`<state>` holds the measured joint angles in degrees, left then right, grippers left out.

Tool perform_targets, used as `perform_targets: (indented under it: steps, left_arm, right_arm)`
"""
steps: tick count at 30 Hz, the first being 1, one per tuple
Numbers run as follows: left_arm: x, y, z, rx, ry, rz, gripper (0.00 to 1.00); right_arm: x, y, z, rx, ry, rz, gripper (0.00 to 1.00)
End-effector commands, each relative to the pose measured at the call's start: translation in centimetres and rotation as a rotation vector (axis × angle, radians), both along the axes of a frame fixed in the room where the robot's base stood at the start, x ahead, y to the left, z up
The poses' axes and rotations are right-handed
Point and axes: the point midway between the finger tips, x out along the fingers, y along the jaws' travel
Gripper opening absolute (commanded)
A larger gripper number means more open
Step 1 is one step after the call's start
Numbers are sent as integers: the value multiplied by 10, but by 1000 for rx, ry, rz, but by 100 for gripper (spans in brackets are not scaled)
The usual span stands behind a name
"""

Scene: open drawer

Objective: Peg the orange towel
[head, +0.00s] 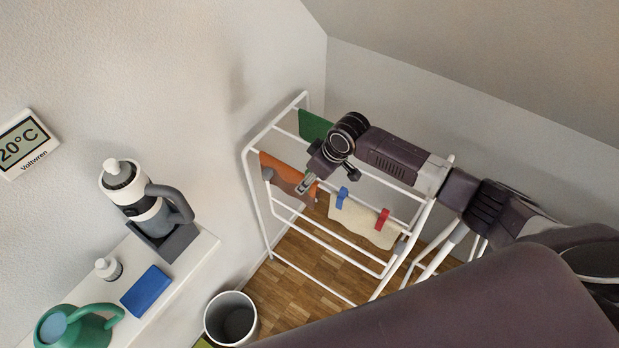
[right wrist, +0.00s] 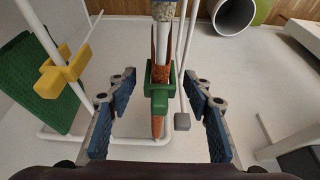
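The orange towel (head: 287,176) hangs over a white bar of the drying rack (head: 258,210) in the head view. The right wrist view shows the towel (right wrist: 158,126) edge-on, with a green peg (right wrist: 158,86) sitting across it on the bar. My right gripper (head: 306,187) is at the towel's right end in the head view. In the right wrist view its blue-padded fingers (right wrist: 160,118) are wide apart, one on each side of the green peg, with clear gaps. The peg is hidden in the head view. My left gripper is in neither view.
A green towel (head: 314,126) hangs behind; a yellow peg (right wrist: 60,76) is near it. A cream towel (head: 360,222) carries a blue peg (head: 342,197) and a red peg (head: 382,219). A bin (head: 231,318) and a shelf (head: 190,258) stand left of the rack.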

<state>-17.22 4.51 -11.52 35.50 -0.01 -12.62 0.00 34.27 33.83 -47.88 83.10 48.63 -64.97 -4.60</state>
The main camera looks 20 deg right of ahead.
Motion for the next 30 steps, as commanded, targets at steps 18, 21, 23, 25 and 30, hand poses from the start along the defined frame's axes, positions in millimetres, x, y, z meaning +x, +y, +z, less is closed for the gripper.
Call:
perform_targets:
  steps: [18, 21, 23, 25, 30]
  left_arm:
    - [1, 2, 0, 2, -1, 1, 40]
    - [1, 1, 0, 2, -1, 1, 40]
    - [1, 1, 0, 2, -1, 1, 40]
    - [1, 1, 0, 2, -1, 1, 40]
    - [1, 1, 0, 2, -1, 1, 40]
  right_arm:
    - [-19, -16, 59, -2, -4, 1, 46]
    - [-24, -21, 78, -1, -3, 0, 46]
    - [-28, -22, 87, -1, -2, 1, 46]
    - [-31, -25, 97, -1, -3, 0, 46]
    - [-36, -28, 109, 0, 0, 0, 46]
